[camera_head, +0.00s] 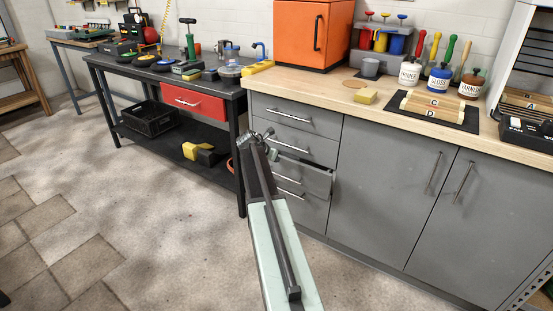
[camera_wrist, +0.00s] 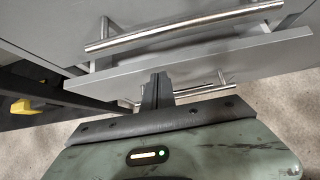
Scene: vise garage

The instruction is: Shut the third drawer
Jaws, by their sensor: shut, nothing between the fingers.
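The grey drawer stack (camera_head: 290,150) has its third drawer (camera_head: 318,178) pulled part way out, with its side showing on the right. In the wrist view, the open drawer's front (camera_wrist: 215,58) crosses the picture below a long metal handle (camera_wrist: 185,28) of the drawer above. Another handle (camera_wrist: 205,91) shows beneath the front's edge. My gripper (camera_wrist: 157,84) is shut and empty, with its dark fingers pointing at the drawer front. They are at or very near it; I cannot tell whether they touch. My arm hides the left part of the drawers in the head view.
A black workbench (camera_head: 238,170) with a red drawer (camera_head: 195,102) stands left of the cabinet. Its shelf holds a black crate (camera_head: 150,118). Grey cupboard doors (camera_head: 385,185) stand shut on the right. The floor (camera_head: 130,230) at front left is clear.

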